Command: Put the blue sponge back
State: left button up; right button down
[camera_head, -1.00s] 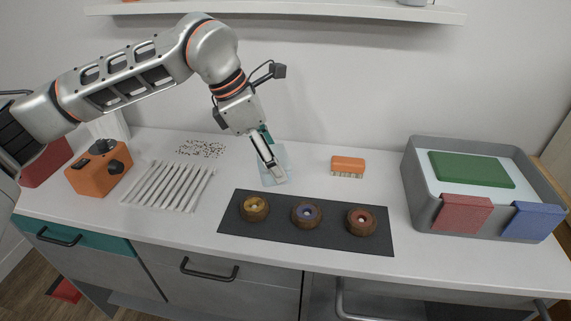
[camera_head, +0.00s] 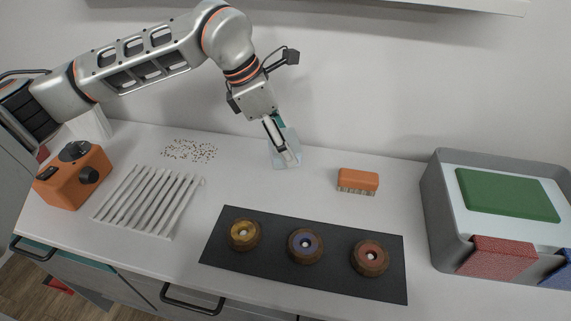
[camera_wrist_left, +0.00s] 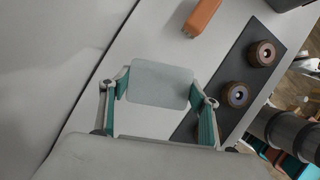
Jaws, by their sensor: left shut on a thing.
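My left gripper (camera_head: 288,159) is behind the dark mat and left of the orange brush. It is shut on a pale blue-grey rounded plate (camera_wrist_left: 160,83), whose edges show beside the fingers in the head view (camera_head: 281,155). In the left wrist view the plate sits between the two teal-lined fingers. Whether it touches the counter I cannot tell. A darker blue sponge-like block (camera_head: 556,270) sits at the front of the grey tub (camera_head: 440,225), cut off by the right edge of the head view. My right gripper is not in view.
A red block (camera_head: 498,258) is at the tub's front and a green pad (camera_head: 508,195) on its top. The dark mat (camera_head: 335,270) holds three round knobs. The orange brush (camera_head: 358,180), a white slatted rack (camera_head: 150,200), scattered bits (camera_head: 190,150) and an orange device (camera_head: 75,175) stand on the counter.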

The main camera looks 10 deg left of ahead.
aim_at(270, 142)
pick_arm(q)
jog(key=shift+f, duration=3.5)
jog(key=o, duration=1)
jog(key=shift+f, duration=0.1)
jog(key=shift+a+r, duration=0.1)
jog(key=shift+r, duration=0.4)
jog(key=v, duration=1.1)
jog(key=shift+s+a+r, duration=0.1)
